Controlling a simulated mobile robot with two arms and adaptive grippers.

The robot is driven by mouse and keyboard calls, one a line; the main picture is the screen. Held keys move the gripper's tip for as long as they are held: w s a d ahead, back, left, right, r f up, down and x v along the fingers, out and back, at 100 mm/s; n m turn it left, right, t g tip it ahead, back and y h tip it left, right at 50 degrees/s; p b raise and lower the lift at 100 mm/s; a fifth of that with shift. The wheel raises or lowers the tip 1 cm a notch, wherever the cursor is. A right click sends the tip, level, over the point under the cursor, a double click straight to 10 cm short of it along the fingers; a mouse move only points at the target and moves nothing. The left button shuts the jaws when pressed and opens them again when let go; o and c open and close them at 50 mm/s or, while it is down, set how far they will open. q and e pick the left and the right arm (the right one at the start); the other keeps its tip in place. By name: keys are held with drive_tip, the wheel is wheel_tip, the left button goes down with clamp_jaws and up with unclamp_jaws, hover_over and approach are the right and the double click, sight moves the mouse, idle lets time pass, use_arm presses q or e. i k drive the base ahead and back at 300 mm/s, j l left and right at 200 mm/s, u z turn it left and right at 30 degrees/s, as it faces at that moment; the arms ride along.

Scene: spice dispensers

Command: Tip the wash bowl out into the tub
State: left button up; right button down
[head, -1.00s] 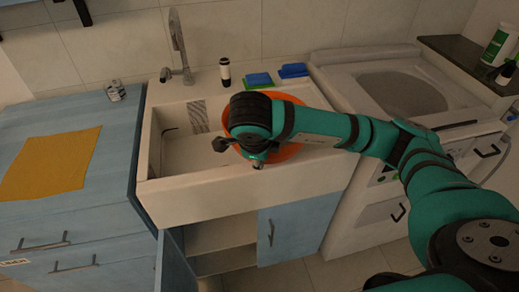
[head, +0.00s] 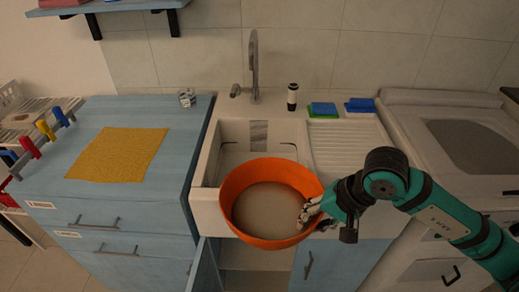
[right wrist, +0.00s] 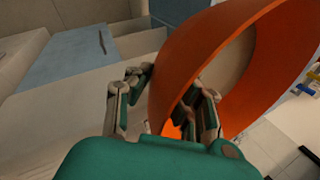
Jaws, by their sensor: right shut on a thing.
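The orange wash bowl (head: 262,243) is in the middle of the head view, in front of and above the front edge of the white sink basin (head: 207,212). A greyish-brown surface shows inside it, seemingly murky water. My right gripper (head: 307,212) is shut on the bowl's right rim. In the right wrist view, the fingers (right wrist: 178,84) straddle the wall of the bowl (right wrist: 185,75), which appears strongly tilted in that picture. I see no tub apart from the sink basin. My left gripper is not in view.
A tap (head: 254,70), a black-and-white bottle (head: 292,97) and blue and green sponges (head: 323,109) are behind the sink. A yellow cloth (head: 118,154) lies on the blue counter (head: 185,130). A cabinet door (head: 206,268) stands open below the sink.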

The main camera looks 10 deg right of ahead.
sight(333, 149)
drive_tip(key=l, duration=0.55)
drive_tip(key=l+u, duration=0.3)
drive_tip(key=l, duration=0.25)
drive_tip(key=l+u, duration=0.25)
drive_tip(key=l, duration=0.3)
drive_tip(key=u, duration=0.75)
